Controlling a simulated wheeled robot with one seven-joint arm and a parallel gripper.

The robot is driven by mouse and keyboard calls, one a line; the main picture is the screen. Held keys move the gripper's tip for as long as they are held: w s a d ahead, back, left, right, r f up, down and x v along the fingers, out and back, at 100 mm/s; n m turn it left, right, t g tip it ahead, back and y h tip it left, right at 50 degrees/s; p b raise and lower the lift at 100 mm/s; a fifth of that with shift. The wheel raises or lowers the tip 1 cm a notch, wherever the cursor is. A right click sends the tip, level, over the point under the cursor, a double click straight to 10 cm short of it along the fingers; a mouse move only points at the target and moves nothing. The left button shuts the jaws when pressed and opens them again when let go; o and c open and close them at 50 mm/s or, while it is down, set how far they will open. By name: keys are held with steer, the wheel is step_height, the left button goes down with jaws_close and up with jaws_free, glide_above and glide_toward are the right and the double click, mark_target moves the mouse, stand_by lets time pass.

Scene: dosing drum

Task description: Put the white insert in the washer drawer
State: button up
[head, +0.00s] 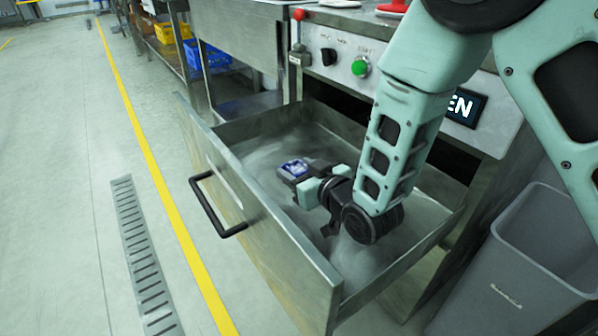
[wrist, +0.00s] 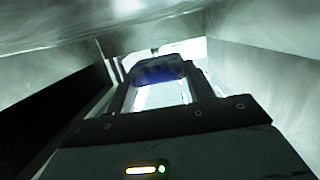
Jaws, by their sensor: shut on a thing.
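The washer drawer (head: 265,235) is pulled out, a metal box with a black handle on its front. My gripper (head: 302,174) reaches down inside it from the right and is shut on a small blue-and-white thing (head: 293,168). In the wrist view, a dark blue, rounded part of this thing (wrist: 158,70) shows between the fingertips, with bright white around it. I cannot tell whether it is the white insert or whether it touches the drawer floor. No other white insert shows. The drawer's metal walls (wrist: 270,70) surround the gripper in the wrist view.
The machine's panel above the drawer has a green button (head: 360,67), a black knob and a lit display (head: 464,106). A grey bin (head: 530,250) stands close on the right. Yellow and blue crates (head: 207,55) sit on shelves behind. The floor at left is clear.

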steer(key=shift+f+b, duration=0.55)
steer(key=shift+f, duration=0.1)
steer(key=o, duration=1)
steer(key=shift+c, duration=0.2)
steer(key=shift+r, duration=0.2)
steer(key=r+p+v, duration=0.1)
steer(key=p+v, duration=1.1)
